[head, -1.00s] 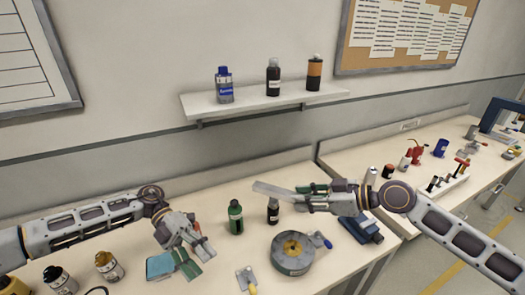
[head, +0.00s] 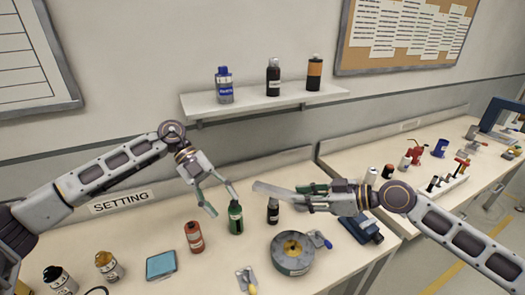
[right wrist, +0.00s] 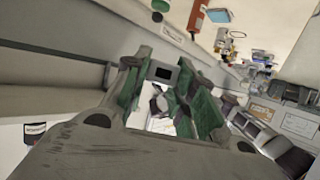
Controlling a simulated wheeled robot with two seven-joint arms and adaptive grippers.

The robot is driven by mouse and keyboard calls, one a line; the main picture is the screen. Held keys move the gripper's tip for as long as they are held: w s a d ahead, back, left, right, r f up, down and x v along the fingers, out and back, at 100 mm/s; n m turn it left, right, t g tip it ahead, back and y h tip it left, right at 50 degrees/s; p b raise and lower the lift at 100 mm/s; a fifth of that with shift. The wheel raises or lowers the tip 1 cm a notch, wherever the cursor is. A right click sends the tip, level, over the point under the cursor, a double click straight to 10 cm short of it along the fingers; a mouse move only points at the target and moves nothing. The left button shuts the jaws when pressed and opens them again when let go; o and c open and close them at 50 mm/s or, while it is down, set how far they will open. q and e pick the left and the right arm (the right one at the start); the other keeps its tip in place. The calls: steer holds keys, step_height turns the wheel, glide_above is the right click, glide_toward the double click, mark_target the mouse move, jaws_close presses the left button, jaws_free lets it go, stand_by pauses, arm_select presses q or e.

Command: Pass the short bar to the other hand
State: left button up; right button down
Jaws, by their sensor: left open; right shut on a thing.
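The short bar (head: 272,191) is a pale grey flat piece in the head view, sticking out to the left from my right gripper. My right gripper (head: 306,196) is shut on its right end and holds it above the table. My left gripper (head: 223,202) is open and empty, left of the bar's free end, its fingers pointing down and right. A gap shows between it and the bar. In the right wrist view the green fingers of my right gripper (right wrist: 168,98) show, but the bar is hard to make out there.
A wall shelf (head: 262,103) with bottles is above and behind.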

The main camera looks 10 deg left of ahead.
mark_target(278, 190)
arm_select(q)
steer(key=w+d+r+n+t+y, duration=0.3)
steer(key=w+d+r+n+y, duration=0.2)
steer(key=w+d+r+n, duration=0.3)
steer(key=shift+w+d+r+n+t, duration=0.35)
steer(key=shift+d+r, duration=0.55)
steer(key=shift+r, duration=0.75)
steer(key=shift+f, duration=0.15)
steer(key=shift+x, duration=5.9)
steer(key=shift+d, duration=0.15)
steer(key=shift+c, duration=0.2)
steer(key=c, duration=0.9)
jaws_close()
arm_select(e)
steer(key=c, duration=1.1)
jaws_free()
steer(key=shift+d, duration=0.2)
